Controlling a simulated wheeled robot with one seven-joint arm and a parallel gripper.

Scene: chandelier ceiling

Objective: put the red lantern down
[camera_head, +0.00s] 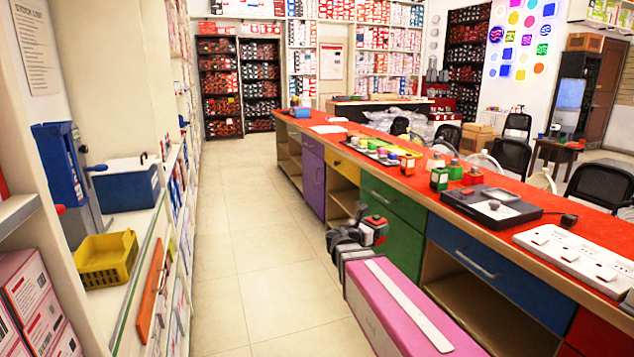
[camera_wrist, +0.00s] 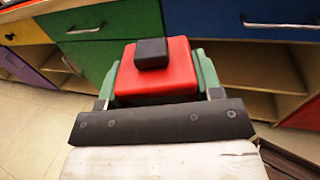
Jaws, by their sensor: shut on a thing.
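My gripper (camera_head: 352,238) is shut on the red lantern (camera_head: 376,231), which has a dark knob on top and a pale label on its side. It is held off the counter, in front of the green and yellow drawer fronts, over the aisle side. In the wrist view the red lantern (camera_wrist: 155,82) shows its red top and black knob between the fingers, with green beside it on both sides. Its lower part is hidden. The long counter (camera_head: 345,141) with a red top stands behind and to the right.
On the counter are small coloured lantern-like items (camera_head: 439,178), a red one with a dark top (camera_head: 473,176), a black device (camera_head: 490,207) and a white power strip (camera_head: 578,257). Bare red top shows between them. Shelves with a yellow basket (camera_head: 106,262) line the left. The aisle floor (camera_head: 258,250) is clear.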

